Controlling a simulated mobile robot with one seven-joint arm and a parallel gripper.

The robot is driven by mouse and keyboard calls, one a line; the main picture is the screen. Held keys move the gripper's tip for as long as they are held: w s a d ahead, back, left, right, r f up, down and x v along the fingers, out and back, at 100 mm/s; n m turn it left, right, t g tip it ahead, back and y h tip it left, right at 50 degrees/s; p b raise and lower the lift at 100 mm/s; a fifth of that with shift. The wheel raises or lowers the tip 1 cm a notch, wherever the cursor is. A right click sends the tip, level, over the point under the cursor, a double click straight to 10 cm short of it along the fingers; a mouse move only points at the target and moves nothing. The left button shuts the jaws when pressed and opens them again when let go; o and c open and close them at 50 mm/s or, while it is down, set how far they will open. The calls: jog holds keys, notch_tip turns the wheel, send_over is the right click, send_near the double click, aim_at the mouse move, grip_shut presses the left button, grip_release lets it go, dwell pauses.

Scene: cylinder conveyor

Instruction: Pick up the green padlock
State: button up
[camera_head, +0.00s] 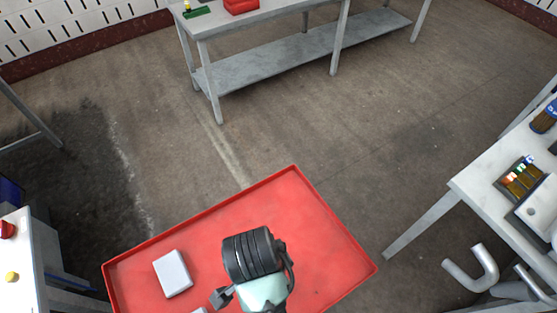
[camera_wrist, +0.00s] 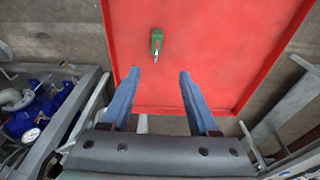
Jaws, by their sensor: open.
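The green padlock (camera_wrist: 156,36) lies on the red tray (camera_wrist: 235,50) in the wrist view, near the top middle, with its metal shackle toward the bottom of the picture. My gripper (camera_wrist: 158,75) is open and empty, its two blue fingers pointing toward the tray. The padlock appears just beyond the fingertips, between their lines, and apart from them. In the head view my dark wrist is over the red tray (camera_head: 330,266), and I cannot make out the padlock or the fingers there.
A white box (camera_head: 172,273) lies on the tray's left part. A grey bench (camera_head: 268,17) stands at the back, and a white table (camera_head: 488,187) stands at the right. Bare floor lies between them. Blue items (camera_wrist: 70,95) and a round gauge (camera_wrist: 31,135) show at the wrist view's left.

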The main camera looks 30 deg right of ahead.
jog(key=f, duration=0.4)
jog(key=s+d+f, duration=0.1)
jog(key=f, duration=0.2)
jog(key=shift+w+a+f, duration=0.1)
jog(key=shift+f, duration=1.4)
jog(key=shift+w+a+f, duration=0.1)
jog(key=shift+f, duration=1.35)
grip_shut()
